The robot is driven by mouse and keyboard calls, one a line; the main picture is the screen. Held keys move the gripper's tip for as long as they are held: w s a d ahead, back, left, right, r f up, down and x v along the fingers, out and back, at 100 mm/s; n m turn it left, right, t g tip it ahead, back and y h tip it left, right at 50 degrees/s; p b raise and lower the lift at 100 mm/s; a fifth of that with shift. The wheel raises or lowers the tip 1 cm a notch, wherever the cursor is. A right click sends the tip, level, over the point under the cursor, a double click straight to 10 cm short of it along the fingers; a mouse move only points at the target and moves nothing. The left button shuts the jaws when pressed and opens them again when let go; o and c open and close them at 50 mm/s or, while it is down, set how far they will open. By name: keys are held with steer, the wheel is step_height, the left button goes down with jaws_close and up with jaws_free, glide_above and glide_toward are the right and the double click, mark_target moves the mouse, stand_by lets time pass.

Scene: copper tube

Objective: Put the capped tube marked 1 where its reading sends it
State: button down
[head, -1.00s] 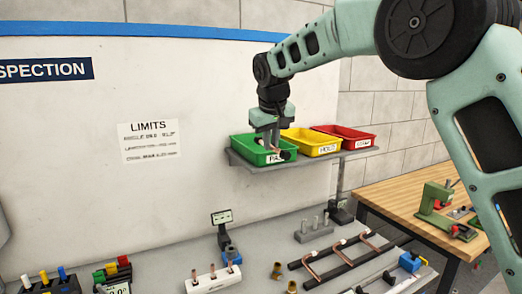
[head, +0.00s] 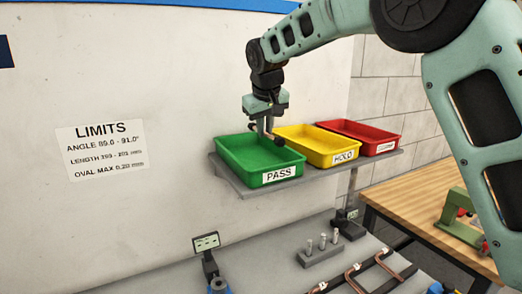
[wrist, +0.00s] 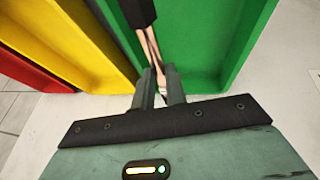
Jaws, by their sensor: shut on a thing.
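My gripper (head: 266,132) is above the right part of the green PASS bin (head: 232,172), near the yellow bin. In the wrist view its two fingers (wrist: 160,86) are shut on a copper tube (wrist: 152,48) with a black cap (wrist: 138,12) at its far end. In the head view the dark end of the tube (head: 278,140) shows beside the fingers. The tube lies over the green interior (wrist: 205,40) in the wrist view. The marking 1 cannot be made out. The LIMITS sheet (head: 102,150) lists angle, length and oval limits.
The yellow HOLD bin (head: 318,150) and the red bin (head: 366,138) stand right of the green one on a grey shelf (head: 228,180). Below are a small display (head: 206,242), a peg block (head: 320,250) and bent copper tubes (head: 360,276). A wooden bench (head: 400,205) is at right.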

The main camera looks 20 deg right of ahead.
mark_target(264, 159)
steer(key=shift+f+p, duration=1.1)
steer(key=shift+f, duration=2.25)
steer(key=shift+f, duration=0.2)
steer(key=c, duration=1.7)
jaws_free()
steer(key=b+v, duration=0.4)
steer(key=v, duration=0.8)
steer(key=shift+r, duration=0.2)
